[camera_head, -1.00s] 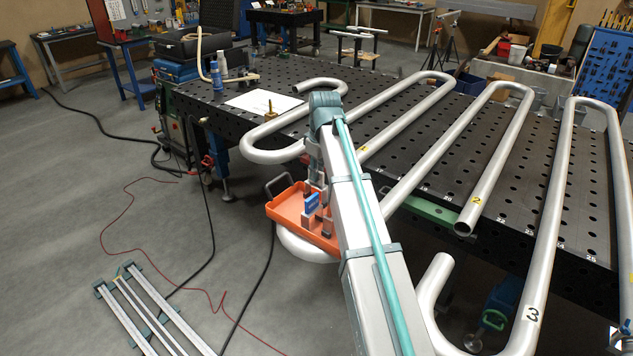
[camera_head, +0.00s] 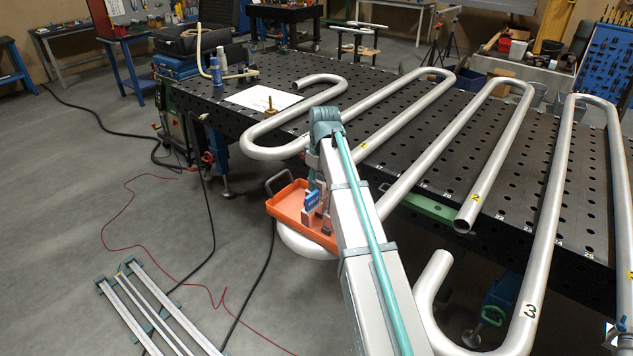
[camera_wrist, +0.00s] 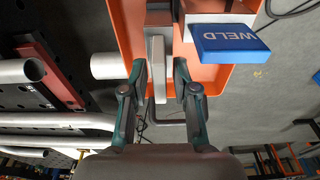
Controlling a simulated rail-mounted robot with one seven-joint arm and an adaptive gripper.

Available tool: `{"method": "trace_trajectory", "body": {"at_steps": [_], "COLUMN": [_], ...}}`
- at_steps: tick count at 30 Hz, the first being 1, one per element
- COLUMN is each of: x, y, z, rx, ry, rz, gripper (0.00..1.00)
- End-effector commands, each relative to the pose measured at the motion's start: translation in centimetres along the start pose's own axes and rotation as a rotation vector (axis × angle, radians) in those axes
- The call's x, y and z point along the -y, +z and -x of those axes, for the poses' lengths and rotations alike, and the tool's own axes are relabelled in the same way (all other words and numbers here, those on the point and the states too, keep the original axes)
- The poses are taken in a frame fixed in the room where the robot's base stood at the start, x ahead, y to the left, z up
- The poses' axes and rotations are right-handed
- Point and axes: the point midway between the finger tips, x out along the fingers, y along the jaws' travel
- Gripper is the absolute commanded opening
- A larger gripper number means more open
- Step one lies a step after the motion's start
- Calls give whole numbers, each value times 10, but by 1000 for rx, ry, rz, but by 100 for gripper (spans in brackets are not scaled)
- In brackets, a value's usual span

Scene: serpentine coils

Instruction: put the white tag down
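The orange tray (camera_head: 287,208) sits beside the table's near edge. In it a pale grey-white tag, seen edge-on in the wrist view (camera_wrist: 158,70), stands upright by a grey block. A blue tag marked WELD (camera_wrist: 230,43) stands to its right; it also shows in the head view (camera_head: 311,200). My gripper (camera_wrist: 160,66) is over the tray, with one finger on each side of the pale tag. Gaps show between the fingers and the tag, so the gripper looks open. In the head view my arm hides most of the gripper and the tag.
Silver serpentine pipes (camera_head: 440,140) lie across the perforated black table (camera_head: 400,85). One pipe bend (camera_head: 305,248) passes just under the tray.

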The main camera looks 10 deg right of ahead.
Motion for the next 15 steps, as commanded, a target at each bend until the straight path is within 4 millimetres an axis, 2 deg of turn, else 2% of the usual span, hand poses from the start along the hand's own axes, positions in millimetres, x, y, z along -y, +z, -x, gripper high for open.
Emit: {"method": "trace_trajectory", "body": {"at_steps": [10, 15], "x": [0, 0], "y": [0, -1], "z": [2, 12], "rx": [0, -1], "ry": [0, 1], "rz": [0, 0], "gripper": [37, 37]}}
